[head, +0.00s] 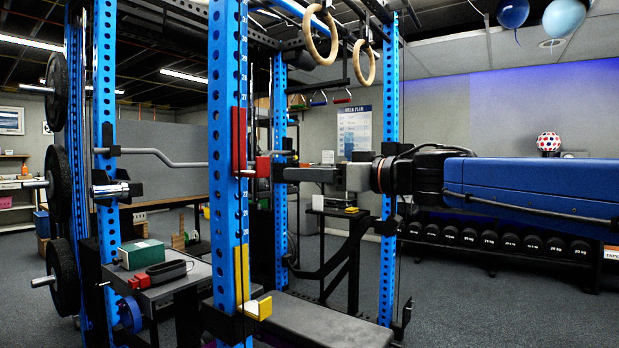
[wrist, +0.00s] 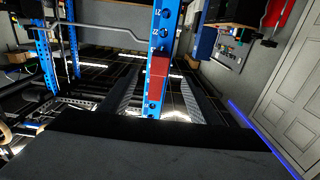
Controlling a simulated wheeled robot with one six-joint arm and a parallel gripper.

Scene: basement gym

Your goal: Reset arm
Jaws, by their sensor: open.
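My arm reaches in from the right in the head view, with a blue link and a dark wrist. My gripper (head: 282,172) points left at the blue rack upright (head: 228,120). It also shows in the wrist view (wrist: 161,76), where its two ridged fingers stand apart, with nothing held. In the wrist view the upright (wrist: 164,35) and its red part (wrist: 157,72) appear between the fingers. I cannot tell how far beyond the fingertips they are.
A red J-hook (head: 240,142) is on the upright near my gripper, with a yellow one (head: 255,307) lower. A bar (head: 165,156) crosses the rack. Rings (head: 320,40) hang above; a bench (head: 315,322) is below. A dumbbell rack (head: 480,250) stands right; floor there is clear.

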